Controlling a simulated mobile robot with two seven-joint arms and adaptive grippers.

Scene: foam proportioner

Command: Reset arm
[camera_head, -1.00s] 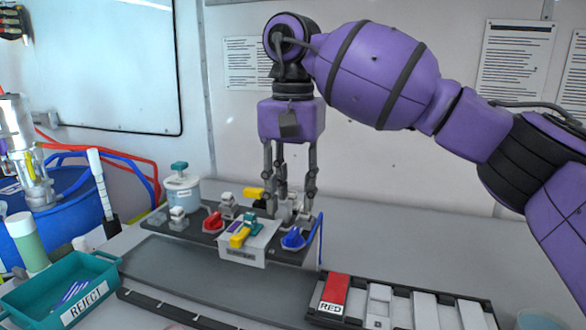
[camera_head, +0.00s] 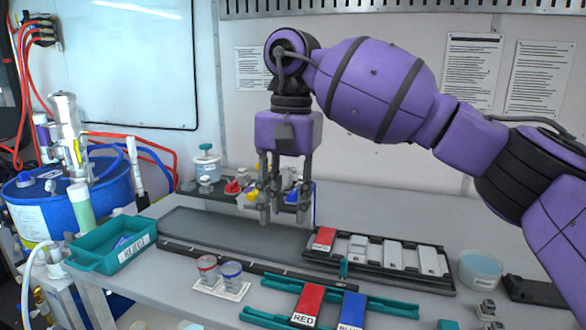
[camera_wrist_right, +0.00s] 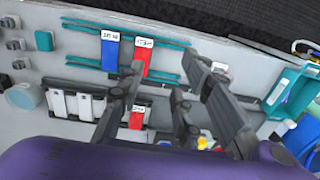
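My right arm is purple and reaches in from the right in the head view. Its gripper (camera_head: 283,218) points down with its grey fingers spread and nothing between them. It hangs in front of the dark board (camera_head: 217,197) that carries red, yellow and blue valve handles, and hides part of it. In the wrist view the right gripper's fingers (camera_wrist_right: 165,80) are apart above the bench, with no object held. My left arm and gripper are not in view.
A teal REJECT tray (camera_head: 84,262) stands at the left, by a blue drum (camera_head: 105,205). A dark rack (camera_head: 446,275) with red and white blocks, a cup holder (camera_head: 220,286) and teal rails (camera_head: 265,318) with red and blue strips lie nearer. The grey bench (camera_head: 400,215) is clear behind the rack.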

